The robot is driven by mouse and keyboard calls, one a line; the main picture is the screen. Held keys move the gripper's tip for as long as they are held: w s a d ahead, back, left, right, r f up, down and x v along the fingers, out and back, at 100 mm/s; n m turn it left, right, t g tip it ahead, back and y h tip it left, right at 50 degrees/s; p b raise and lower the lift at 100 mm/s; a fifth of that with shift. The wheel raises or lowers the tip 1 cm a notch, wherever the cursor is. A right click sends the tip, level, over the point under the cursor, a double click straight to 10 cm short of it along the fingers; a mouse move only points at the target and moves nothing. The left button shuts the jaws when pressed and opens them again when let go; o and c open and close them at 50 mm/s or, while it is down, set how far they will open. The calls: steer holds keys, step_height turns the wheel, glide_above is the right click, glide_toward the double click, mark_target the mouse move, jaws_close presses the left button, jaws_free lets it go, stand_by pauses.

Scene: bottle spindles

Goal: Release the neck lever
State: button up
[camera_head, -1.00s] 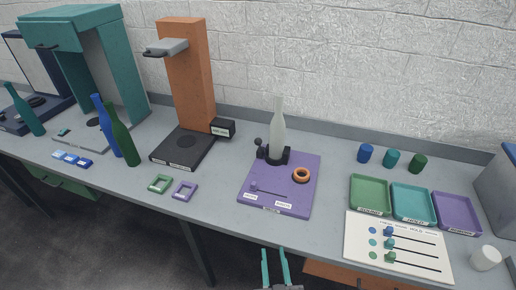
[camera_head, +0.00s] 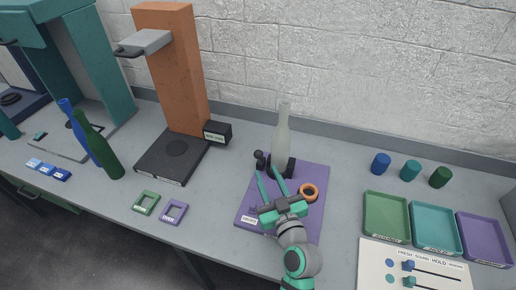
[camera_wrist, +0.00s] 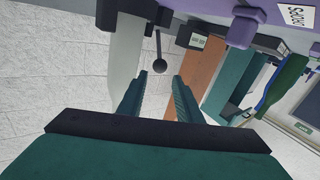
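A pale frosted bottle (camera_head: 282,130) stands upright in a black clamp (camera_head: 290,166) at the back of the purple board (camera_head: 312,213). The neck lever, a dark rod with a black ball knob (camera_head: 259,155), rises at the clamp's left side. In the wrist view the ball knob (camera_wrist: 159,66) shows beyond and between my fingertips, with the bottle (camera_wrist: 125,60) to its left. My gripper (camera_head: 268,171) is open, its two teal fingers pointing toward the clamp and lever. Nothing shows between the fingers (camera_wrist: 154,90). My gripper and arm cover part of the board and its slider.
An orange ring (camera_head: 309,192) lies on the board right of my gripper. Green and purple square frames (camera_head: 174,212) lie to the left. Trays (camera_head: 387,217), several small cups (camera_head: 381,163) and a slider panel (camera_head: 420,262) are at the right. An orange press (camera_head: 178,80) stands back left.

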mark_target(260, 158)
steer(key=x, duration=1)
steer(key=shift+s, duration=0.1)
jaws_close()
steer(key=shift+d, duration=0.15)
